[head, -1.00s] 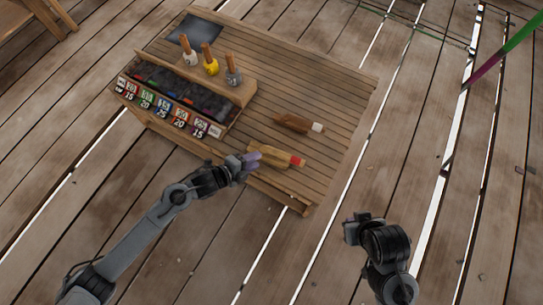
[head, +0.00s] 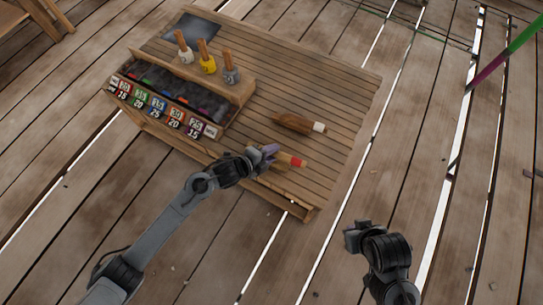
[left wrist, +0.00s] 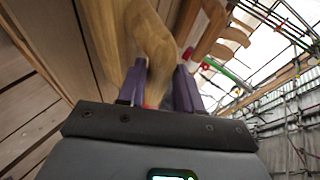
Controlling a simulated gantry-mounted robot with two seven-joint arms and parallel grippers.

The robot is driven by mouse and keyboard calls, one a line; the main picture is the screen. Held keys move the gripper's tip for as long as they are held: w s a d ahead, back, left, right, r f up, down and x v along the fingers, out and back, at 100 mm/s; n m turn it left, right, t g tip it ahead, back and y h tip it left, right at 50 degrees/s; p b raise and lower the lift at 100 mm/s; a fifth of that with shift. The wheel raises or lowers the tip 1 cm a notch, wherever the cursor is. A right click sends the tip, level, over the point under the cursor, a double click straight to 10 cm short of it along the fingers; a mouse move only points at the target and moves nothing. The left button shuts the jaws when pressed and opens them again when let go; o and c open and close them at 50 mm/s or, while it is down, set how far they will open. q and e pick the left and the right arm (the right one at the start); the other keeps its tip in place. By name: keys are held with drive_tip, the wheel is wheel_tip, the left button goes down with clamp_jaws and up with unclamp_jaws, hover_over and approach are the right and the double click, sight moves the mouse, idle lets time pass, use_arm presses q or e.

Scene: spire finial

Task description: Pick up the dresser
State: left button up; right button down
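A light wooden tool with a red band (head: 297,161) lies near the front edge of the slatted wooden table. A darker wooden tool with a white end (head: 300,123) lies behind it. I cannot tell for sure which one is the dresser. My left gripper (head: 267,152) is at the red-banded tool and hides part of it. In the left wrist view its purple fingers (left wrist: 160,88) stand apart, with pale wood (left wrist: 152,40) beyond and between them; no firm grip shows. My right gripper (head: 354,237) is off the table at the lower right, its fingers unclear.
A divided bin with numbered cards (head: 160,104) stands on the left of the table (head: 345,100). Three wooden-handled pieces, white, yellow (head: 207,64) and grey, stand on its shelf. A dark sheet (head: 191,31) lies at the far corner. The table's right side is clear.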

use_arm(q)
drive_tip(key=shift+a, duration=0.1)
clamp_jaws()
drive_tip(key=shift+r, duration=0.1)
